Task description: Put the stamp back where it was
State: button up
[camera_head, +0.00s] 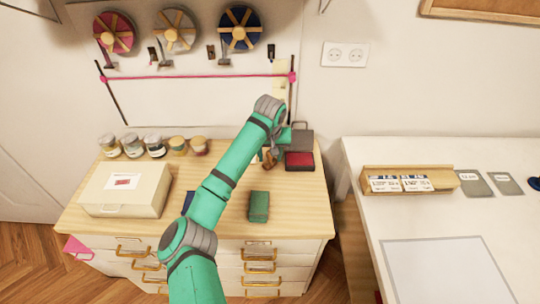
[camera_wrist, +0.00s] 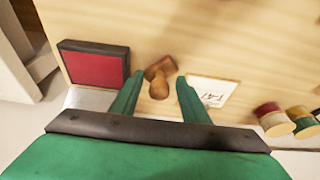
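The wooden stamp (camera_wrist: 159,74) lies on the light wood top in the wrist view, between and just beyond my fingertips. In the head view the stamp (camera_head: 268,158) shows as a small brown shape, partly hidden by my arm. My gripper (camera_wrist: 159,78) is open, its two green fingers apart with a gap on each side of the stamp. I cannot tell its exact height above the top. The open red ink pad (camera_wrist: 96,68) is left of the stamp in the wrist view; in the head view the pad (camera_head: 300,160) is just right of it.
A handwritten white card (camera_wrist: 212,90) lies right of my fingers in the wrist view. Several jars (camera_head: 153,145), a cream box (camera_head: 124,190) and a green block (camera_head: 259,206) stand on the cabinet (camera_head: 300,215). A white table (camera_head: 440,215) is at right.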

jog(key=v, duration=1.2)
jog(key=shift+r, duration=0.15)
jog(key=shift+s, duration=0.15)
